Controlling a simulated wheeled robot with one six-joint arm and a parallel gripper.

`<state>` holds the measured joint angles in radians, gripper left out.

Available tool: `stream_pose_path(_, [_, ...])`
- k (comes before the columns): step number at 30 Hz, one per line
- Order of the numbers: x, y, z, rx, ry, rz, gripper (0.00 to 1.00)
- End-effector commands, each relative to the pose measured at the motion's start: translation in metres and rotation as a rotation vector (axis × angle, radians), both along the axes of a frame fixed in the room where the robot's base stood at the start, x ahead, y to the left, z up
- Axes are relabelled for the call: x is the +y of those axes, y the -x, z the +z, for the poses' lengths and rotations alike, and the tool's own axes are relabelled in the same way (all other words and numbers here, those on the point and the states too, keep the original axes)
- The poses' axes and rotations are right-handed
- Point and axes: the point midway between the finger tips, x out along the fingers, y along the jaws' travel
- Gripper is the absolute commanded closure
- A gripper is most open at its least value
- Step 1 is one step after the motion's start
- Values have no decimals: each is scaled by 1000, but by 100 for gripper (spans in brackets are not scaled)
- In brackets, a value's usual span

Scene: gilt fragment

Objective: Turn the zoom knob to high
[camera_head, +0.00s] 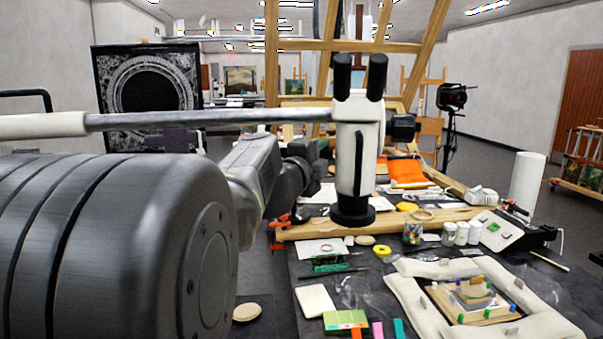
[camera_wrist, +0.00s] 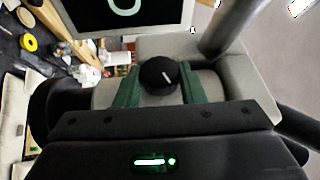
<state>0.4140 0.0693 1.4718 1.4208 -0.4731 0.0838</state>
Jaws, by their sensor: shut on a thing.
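The zoom knob (camera_wrist: 157,75) is a round black knob with a short white pointer line, on the side of the pale microscope body. The line points up and slightly right in the wrist view. My gripper (camera_wrist: 161,84) has its two green-padded fingers on either side of the knob, shut on it. The microscope (camera_head: 357,150) stands upright in the head view, white with two black eyepieces, hung from a grey horizontal boom (camera_head: 210,119). My arm covers much of the left of the head view.
A worktable holds a padded frame (camera_head: 410,296) around a small ornate piece, a jar (camera_head: 414,231), white bottles and a yellow tape roll (camera_head: 381,251). A wooden beam crosses behind them. A dark panel with a pale ring (camera_wrist: 122,14) shows in the wrist view.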

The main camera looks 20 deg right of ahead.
Motion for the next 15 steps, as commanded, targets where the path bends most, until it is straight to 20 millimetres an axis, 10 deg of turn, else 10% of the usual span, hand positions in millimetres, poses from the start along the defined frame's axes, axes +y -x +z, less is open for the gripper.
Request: stream_pose_path(15, [0, -1, -13, -203, 108, 0, 87])
